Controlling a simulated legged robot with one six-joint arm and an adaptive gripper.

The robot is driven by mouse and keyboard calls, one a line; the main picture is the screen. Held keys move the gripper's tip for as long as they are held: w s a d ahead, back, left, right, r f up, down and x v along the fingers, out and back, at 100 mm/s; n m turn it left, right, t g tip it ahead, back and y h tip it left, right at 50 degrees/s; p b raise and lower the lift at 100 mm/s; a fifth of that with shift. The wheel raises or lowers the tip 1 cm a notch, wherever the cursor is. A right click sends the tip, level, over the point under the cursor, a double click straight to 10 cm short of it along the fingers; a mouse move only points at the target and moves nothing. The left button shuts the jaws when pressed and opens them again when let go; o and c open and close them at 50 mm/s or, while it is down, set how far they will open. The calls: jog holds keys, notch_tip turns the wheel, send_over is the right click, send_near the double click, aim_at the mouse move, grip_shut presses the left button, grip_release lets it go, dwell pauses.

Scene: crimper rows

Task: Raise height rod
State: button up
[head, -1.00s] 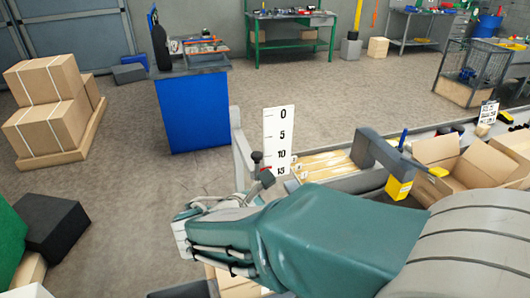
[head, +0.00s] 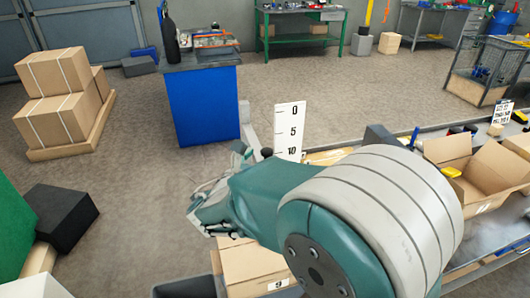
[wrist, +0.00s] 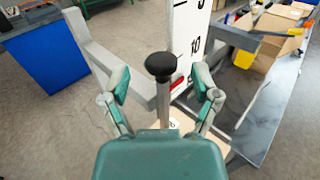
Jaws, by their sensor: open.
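The height rod (wrist: 163,108) is a thin upright rod with a black knob (wrist: 159,65) on top, seen in the wrist view. A white scale plate (wrist: 186,35) with black numbers stands behind it, with a red mark low on the plate. My gripper (wrist: 161,84) is open, with one finger on each side of the rod just under the knob; I see gaps between fingers and rod. In the head view the knob (head: 267,152) shows left of the scale plate (head: 290,128), which reads 0, 5, 10. My arm hides the rod's lower part there.
Open cardboard boxes (head: 465,165) stand right of the scale. A grey bar (wrist: 95,50) rises close to the left finger in the wrist view.

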jog(key=shift+x, duration=1)
grip_shut()
notch_tip(320, 180, up, 16)
grip_release()
jog(key=shift+f, duration=0.1)
jog(key=shift+f, duration=0.1)
